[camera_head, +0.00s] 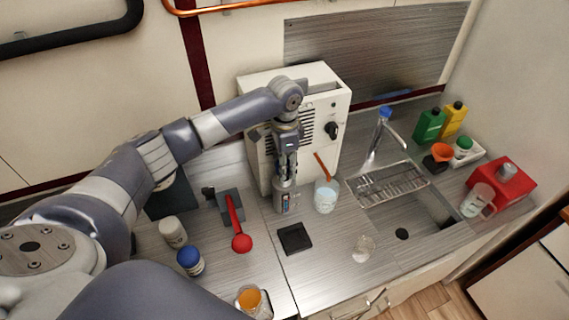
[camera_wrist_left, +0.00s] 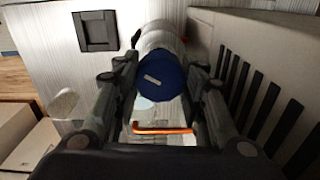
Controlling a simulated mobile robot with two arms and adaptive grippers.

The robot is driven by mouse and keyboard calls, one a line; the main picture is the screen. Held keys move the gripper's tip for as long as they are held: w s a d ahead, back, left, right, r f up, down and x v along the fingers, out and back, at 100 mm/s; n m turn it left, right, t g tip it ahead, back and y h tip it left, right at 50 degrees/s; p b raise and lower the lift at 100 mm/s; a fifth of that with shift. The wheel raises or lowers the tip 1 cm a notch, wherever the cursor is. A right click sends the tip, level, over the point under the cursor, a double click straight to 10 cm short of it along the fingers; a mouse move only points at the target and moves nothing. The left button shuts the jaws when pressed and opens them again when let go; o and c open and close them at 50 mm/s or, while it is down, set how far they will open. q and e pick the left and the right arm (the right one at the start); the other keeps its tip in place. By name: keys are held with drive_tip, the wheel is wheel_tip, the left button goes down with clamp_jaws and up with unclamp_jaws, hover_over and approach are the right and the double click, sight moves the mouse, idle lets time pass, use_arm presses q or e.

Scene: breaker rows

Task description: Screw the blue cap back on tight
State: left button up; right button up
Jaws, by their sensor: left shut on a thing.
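A blue cap (camera_wrist_left: 160,78) with a pale mark sits between the fingers of my left gripper (camera_wrist_left: 160,66) in the left wrist view. A white bottle (camera_wrist_left: 157,38) shows just beyond the cap, in line with it. I cannot tell how tightly the cap is seated. In the head view my left gripper (camera_head: 285,186) points down in front of the beige machine. The bottle (camera_head: 283,205) stands on the counter under it; the fingers hide its top and the cap. My right gripper is not in view.
A glass with an orange stick (camera_head: 325,196) stands close right of the bottle. The beige machine (camera_head: 318,88) is close behind. A red-handled lever (camera_head: 238,222), a white jar (camera_head: 173,232) and a blue-lidded jar (camera_head: 190,261) stand left. A black square pad (camera_head: 295,238) lies in front.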

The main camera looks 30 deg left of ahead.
use_arm(q)
drive_tip(key=shift+f+b, duration=0.45)
drive_tip(key=shift+f, duration=0.85)
drive_tip(key=o, duration=1.1)
wheel_tip(320, 180, up, 12)
drive_tip(key=shift+r, duration=0.1)
